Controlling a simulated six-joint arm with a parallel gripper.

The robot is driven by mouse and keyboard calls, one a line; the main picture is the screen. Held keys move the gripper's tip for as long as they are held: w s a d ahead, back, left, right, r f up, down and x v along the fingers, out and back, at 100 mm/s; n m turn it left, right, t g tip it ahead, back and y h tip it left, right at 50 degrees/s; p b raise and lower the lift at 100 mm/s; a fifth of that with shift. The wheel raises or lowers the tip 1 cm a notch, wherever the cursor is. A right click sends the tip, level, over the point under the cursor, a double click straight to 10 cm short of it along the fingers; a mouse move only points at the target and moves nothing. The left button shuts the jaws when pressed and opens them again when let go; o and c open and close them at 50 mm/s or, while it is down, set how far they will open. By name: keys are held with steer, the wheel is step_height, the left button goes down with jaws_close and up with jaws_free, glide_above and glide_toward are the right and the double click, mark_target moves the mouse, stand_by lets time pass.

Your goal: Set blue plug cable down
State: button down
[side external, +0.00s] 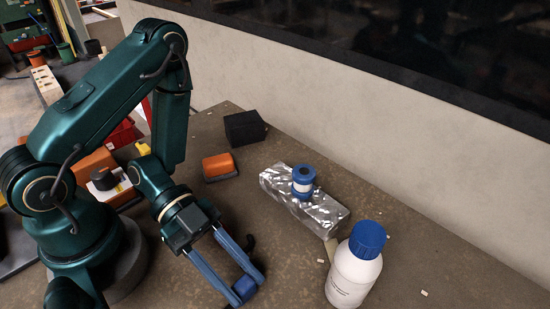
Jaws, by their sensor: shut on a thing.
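My gripper (243,283) reaches down low over the brown tabletop (292,257), with its two blue fingers closed on a small blue plug (244,289). A short black piece, perhaps its cable (251,243), shows beside the fingers; most of the cable is hidden. I cannot tell whether the plug touches the table.
A white bottle with a blue cap (355,268) stands right of my gripper. A shiny silver block (325,213) lies behind it, bearing a blue and white spool (303,180). An orange and black object (219,167) and a black block (244,128) are farther back, before a pale wall.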

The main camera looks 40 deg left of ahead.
mark_target(240, 281)
steer(key=shift+f, duration=0.1)
steer(key=shift+c, duration=2.3)
jaws_free()
steer(key=shift+f, duration=0.15)
steer(key=v, duration=0.4)
steer(key=shift+w, duration=0.1)
steer(key=shift+a+r, duration=0.3)
steer(key=shift+a, duration=0.2)
steer(key=shift+c, duration=0.7)
